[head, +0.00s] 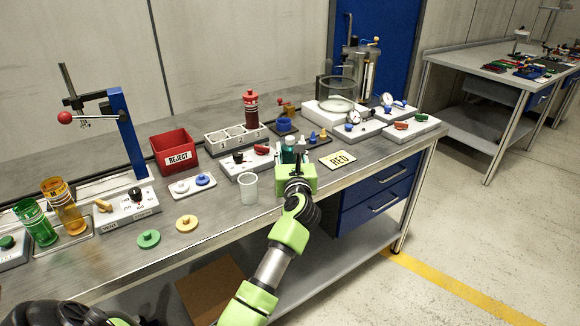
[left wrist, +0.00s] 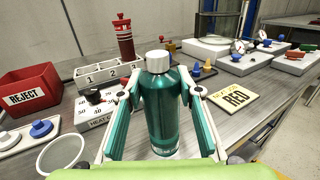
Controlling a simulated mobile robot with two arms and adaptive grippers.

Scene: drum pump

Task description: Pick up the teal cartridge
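The teal cartridge (left wrist: 163,115) is an upright teal bottle with a white cap, standing on the bench between the fingers of my left gripper (left wrist: 162,100) in the left wrist view. The fingers are spread on either side of it, and I see narrow gaps, so the gripper looks open around it. In the head view, the cartridge (head: 288,152) shows just behind my green left gripper (head: 296,165), which hides its lower part. My right gripper is not in view.
A clear cup (head: 249,188) stands close to the left of the gripper. A "RED" card (head: 338,160) lies to the right. Behind are a grey numbered rack (head: 235,139), a red bottle (head: 251,110) and a heater box (head: 243,165). A red reject bin (head: 173,148) stands farther left.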

